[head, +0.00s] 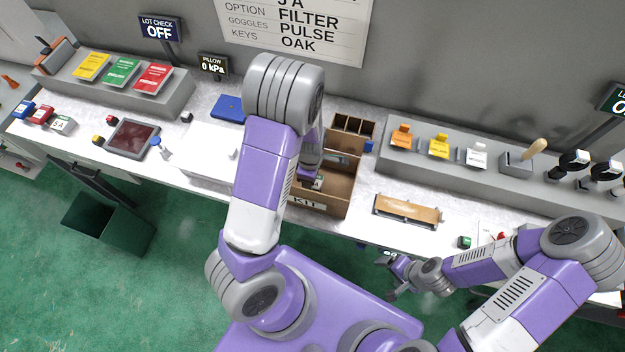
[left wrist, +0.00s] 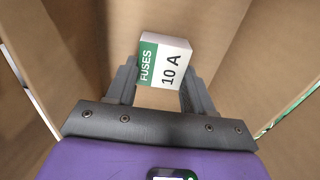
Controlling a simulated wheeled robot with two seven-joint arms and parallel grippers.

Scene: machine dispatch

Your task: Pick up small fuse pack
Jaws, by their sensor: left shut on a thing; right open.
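A small white and green fuse pack (left wrist: 165,62) marked "FUSES 10 A" is between the fingers of my left gripper (left wrist: 160,82), which is shut on it. In the head view, the pack (head: 319,183) shows only partly, under my left arm. My left gripper is down inside the brown cardboard kit box (head: 335,194); cardboard walls surround it in the left wrist view. Whether the pack touches the box floor cannot be told. My right gripper (head: 391,273) is open and empty, in front of the table's edge.
Similar small packs, blue (head: 23,109), red (head: 41,115) and green-white (head: 62,124), stand at the table's left end. A dark green bin (head: 108,222) stands at front left.

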